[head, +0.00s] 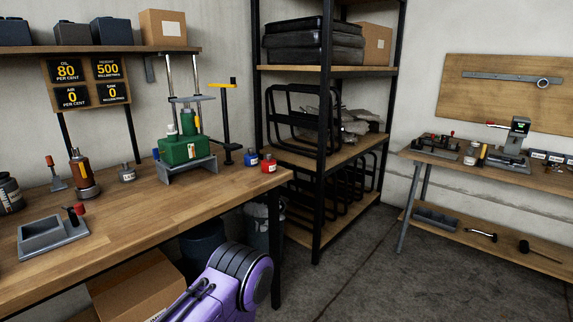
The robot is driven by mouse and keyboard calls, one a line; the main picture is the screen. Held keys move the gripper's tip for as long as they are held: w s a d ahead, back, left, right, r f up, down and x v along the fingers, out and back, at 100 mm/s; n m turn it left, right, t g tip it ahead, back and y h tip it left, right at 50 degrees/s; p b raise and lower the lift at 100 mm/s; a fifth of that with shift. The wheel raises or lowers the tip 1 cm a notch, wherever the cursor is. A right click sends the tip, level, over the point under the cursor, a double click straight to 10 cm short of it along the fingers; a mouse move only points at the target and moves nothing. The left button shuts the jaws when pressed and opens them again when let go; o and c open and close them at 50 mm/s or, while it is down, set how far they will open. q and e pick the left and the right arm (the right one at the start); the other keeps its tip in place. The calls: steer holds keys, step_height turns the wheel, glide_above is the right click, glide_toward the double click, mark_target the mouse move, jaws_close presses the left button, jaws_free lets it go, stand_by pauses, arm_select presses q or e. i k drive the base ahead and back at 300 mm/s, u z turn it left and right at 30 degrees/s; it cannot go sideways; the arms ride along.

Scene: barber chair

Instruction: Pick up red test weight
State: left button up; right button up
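A small red block-like piece with a white label (269,164), which looks like the red test weight, stands upright near the right end of the wooden workbench (150,215). A similar blue piece (251,158) stands just left of it, close to it. Neither of my grippers is in view. Only a purple arm part shows at the bottom, below the bench's front edge and apart from the red piece.
A green press-like device (185,151) on a grey stand is left of the weights. A black post with a yellow top (226,120) stands behind them. A black shelving rack (323,150) is to the right. Floor (400,270) is clear between rack and right table.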

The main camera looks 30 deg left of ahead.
mark_target(267, 166)
steer(key=i, duration=3.4)
steer(key=u, duration=2.2)
